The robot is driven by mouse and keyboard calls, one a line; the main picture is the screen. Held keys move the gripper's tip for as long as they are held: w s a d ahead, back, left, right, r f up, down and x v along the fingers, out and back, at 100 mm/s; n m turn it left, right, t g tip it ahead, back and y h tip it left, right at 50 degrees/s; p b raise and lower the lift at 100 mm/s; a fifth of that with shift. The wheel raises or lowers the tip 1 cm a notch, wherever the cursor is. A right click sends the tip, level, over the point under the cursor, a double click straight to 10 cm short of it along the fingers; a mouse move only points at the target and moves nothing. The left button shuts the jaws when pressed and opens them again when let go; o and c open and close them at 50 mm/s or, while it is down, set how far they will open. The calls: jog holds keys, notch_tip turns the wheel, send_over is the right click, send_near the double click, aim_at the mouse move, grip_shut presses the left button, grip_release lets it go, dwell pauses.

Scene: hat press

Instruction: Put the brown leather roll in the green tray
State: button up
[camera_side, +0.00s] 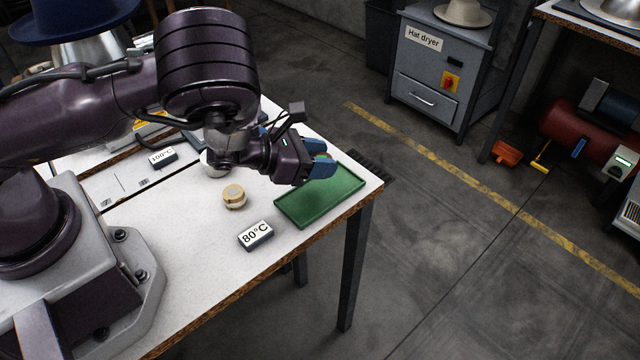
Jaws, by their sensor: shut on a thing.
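The green tray (340,204) lies on the white table near its right corner. My gripper (321,166), with blue fingertips, is over the back part of the tray. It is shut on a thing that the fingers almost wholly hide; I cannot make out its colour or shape. No clearly brown leather roll shows in the open. A small tan and cream round piece (234,196) stands on the table left of the tray, apart from my gripper.
An 80°C sign block (256,235) stands in front of the tan piece, left of the tray. A 100°C block (162,157) is farther left. A pale rounded object (212,164) sits behind the tan piece. The table's right edge is close to the tray.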

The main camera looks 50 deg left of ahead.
aim_at(319, 193)
jog(key=shift+f, duration=2.8)
jog(key=shift+f, duration=0.15)
jog(key=o, duration=1)
